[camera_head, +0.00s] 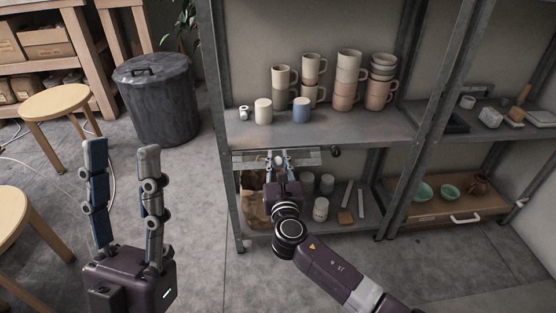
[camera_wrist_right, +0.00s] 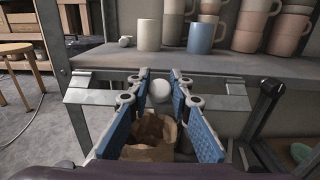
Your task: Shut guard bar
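The guard bar (camera_head: 304,158) is a pale metal bar across the front of the shelving bay, just below the shelf with mugs. It also spans the right wrist view (camera_wrist_right: 92,96). A white round knob (camera_wrist_right: 160,91) sits near its middle. My right gripper (camera_head: 279,155) is at the bar, its fingers spread on either side of the knob (camera_head: 280,160); I cannot tell whether the pads touch it. My left gripper (camera_head: 122,150) is open and empty, upright over the floor at the left, well away from the bar.
Mugs stand on the shelf (camera_head: 330,128) above the bar, including a blue cup (camera_head: 301,109). Brown paper bags (camera_wrist_right: 150,135) and jars (camera_head: 321,208) are below. A metal post (camera_head: 222,120), a dark bin (camera_head: 160,105) and stools (camera_head: 55,101) are left. Floor between is clear.

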